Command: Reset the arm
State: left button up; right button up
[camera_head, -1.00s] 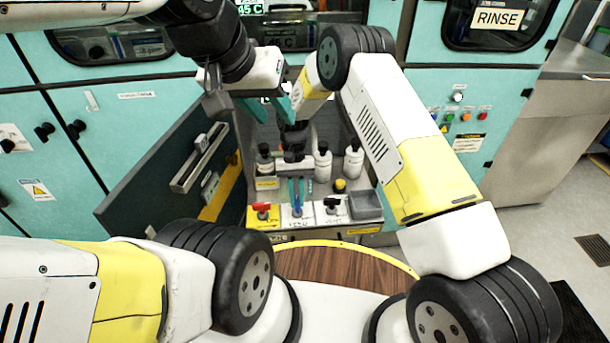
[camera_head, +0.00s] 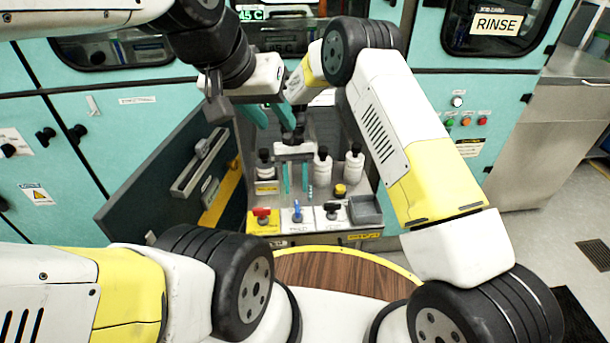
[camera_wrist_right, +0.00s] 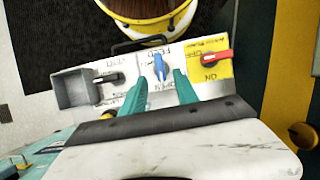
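My left gripper (camera_head: 270,122) is the higher one. Its teal fingers are apart with nothing visible between them. My right gripper (camera_head: 295,194) is above and behind the control panel (camera_head: 277,229), its teal fingers apart and empty. In the right wrist view, my right gripper (camera_wrist_right: 158,98) has the blue lever (camera_wrist_right: 159,68) beyond the gap between its fingertips, apart from them. The blue lever (camera_head: 297,212) stands between the red lever (camera_head: 262,213) and the black lever (camera_head: 332,209).
White bottles with black caps (camera_head: 354,165) stand behind the panel, close to my right gripper. A yellow knob (camera_head: 340,190) and a grey tray (camera_head: 366,207) are at the right. An open dark door (camera_head: 150,205) borders the left. A round wooden top (camera_head: 340,272) lies in front.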

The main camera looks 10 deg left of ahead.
jog(key=shift+v, duration=0.75)
jog(key=s+d+r+t+y, duration=0.1)
jog(key=d+r, duration=0.4)
jog(key=r, duration=0.4)
jog(key=d+r+m+t+y, duration=0.1)
jog(key=d+r+t, duration=0.1)
jog(key=d+r, duration=0.5)
jog(key=s+d+r+t+y, duration=0.1)
jog(key=d+r, duration=0.3)
jog(key=r, duration=0.6)
jog(key=s+d+r+m+t, duration=0.1)
jog(key=s+d+r+t, duration=0.2)
jog(key=s+d, duration=0.3)
jog(key=s+d+r+t, duration=0.3)
jog(key=s+d, duration=0.4)
jog(key=s, duration=0.5)
jog(key=shift+s+d+r+m, duration=0.3)
jog(key=shift+d+r+m, duration=0.05)
jog(key=shift+r+m, duration=0.1)
jog(key=shift+w, duration=0.1)
